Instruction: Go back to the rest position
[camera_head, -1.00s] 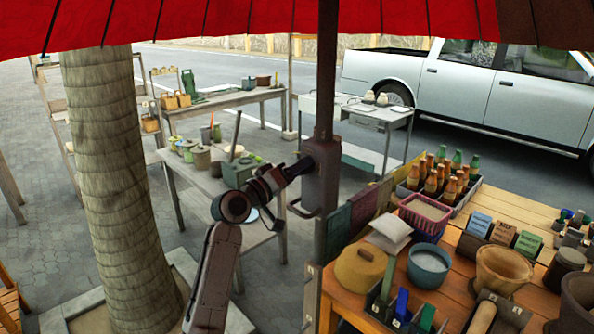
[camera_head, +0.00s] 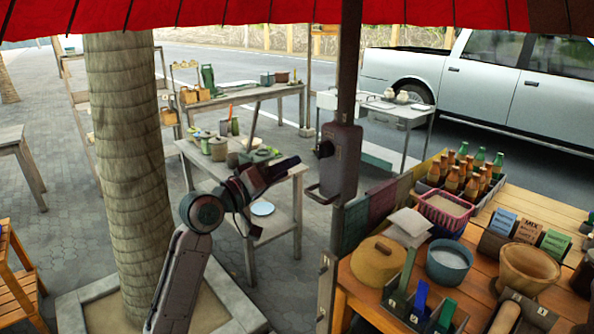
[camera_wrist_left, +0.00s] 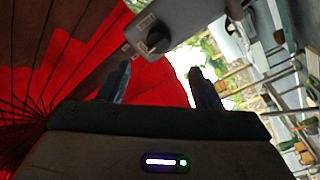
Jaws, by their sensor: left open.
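My left arm comes up from the bottom in the head view, and its gripper (camera_head: 284,166) is held in the air left of the umbrella pole. No object shows in its grasp. In the left wrist view the two fingers of this gripper (camera_wrist_left: 158,85) stand apart with nothing between them. Beyond the fingertips are the grey box on the pole (camera_wrist_left: 185,22) and the red umbrella cloth (camera_wrist_left: 70,50). My right gripper is in neither view.
The umbrella pole (camera_head: 347,70) with its grey box (camera_head: 338,160) stands close right of my left gripper. A wooden table (camera_head: 490,215) with pots, bottles and a pink basket (camera_head: 444,210) is at the right. A tree trunk (camera_head: 128,170) stands at the left.

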